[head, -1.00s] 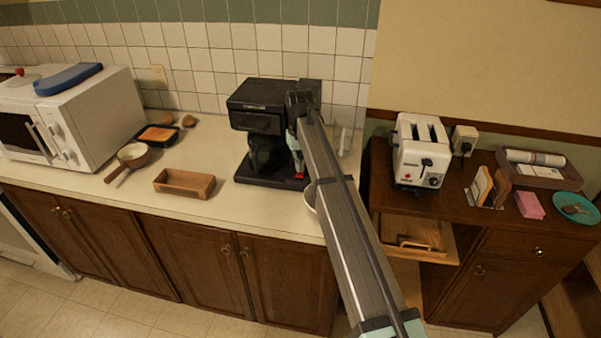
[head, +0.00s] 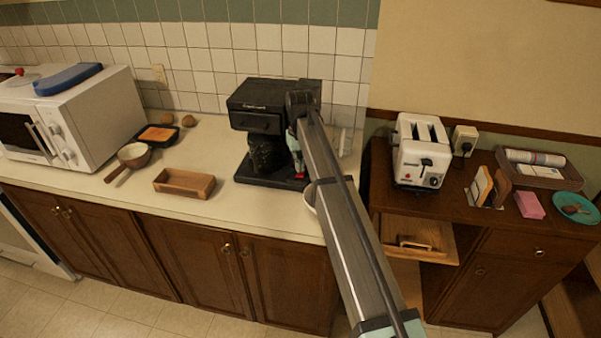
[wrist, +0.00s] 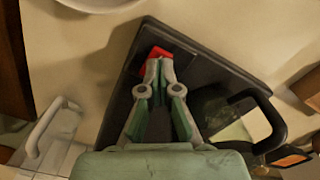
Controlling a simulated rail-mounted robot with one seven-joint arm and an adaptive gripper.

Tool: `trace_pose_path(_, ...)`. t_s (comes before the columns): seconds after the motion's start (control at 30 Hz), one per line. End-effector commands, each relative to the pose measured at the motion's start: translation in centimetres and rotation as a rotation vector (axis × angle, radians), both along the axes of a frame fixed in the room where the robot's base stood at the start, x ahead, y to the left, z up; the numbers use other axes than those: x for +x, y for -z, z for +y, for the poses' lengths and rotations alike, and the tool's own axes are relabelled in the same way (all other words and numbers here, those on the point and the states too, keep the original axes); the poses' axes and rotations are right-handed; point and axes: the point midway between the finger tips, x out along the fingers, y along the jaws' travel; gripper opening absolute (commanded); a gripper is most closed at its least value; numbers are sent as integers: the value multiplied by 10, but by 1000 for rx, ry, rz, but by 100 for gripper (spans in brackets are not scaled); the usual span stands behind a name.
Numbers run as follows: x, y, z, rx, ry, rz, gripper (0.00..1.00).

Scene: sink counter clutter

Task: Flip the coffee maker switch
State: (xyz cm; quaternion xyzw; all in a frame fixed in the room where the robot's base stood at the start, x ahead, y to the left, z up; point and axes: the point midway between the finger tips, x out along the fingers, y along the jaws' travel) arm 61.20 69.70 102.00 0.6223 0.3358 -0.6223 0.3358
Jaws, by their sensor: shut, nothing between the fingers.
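The black coffee maker (head: 258,105) stands on the counter against the tiled wall, partly hidden by my arm in the head view. Its red switch (wrist: 156,53) is on a corner of the black base (wrist: 217,70) in the wrist view. A bit of the red switch also shows in the head view (head: 299,175). My gripper (wrist: 160,62) is shut and empty, with its fingertips right at the switch, overlapping its edge; I cannot tell if they press it. The glass carafe (wrist: 230,120) sits on the base beside my fingers.
A white bowl (head: 310,197) is at the counter's front edge beside my arm. A wooden tray (head: 184,184) lies left of the coffee maker. A white faucet-like handle (wrist: 45,128) is on the other side. A toaster (head: 421,150) stands on the right cabinet.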

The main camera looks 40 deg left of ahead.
Motion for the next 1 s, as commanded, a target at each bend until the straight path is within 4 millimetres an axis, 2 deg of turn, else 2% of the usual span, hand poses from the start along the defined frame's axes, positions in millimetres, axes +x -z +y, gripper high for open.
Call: trace_pose_path(1.0,0,14,0,0,0,0,0)
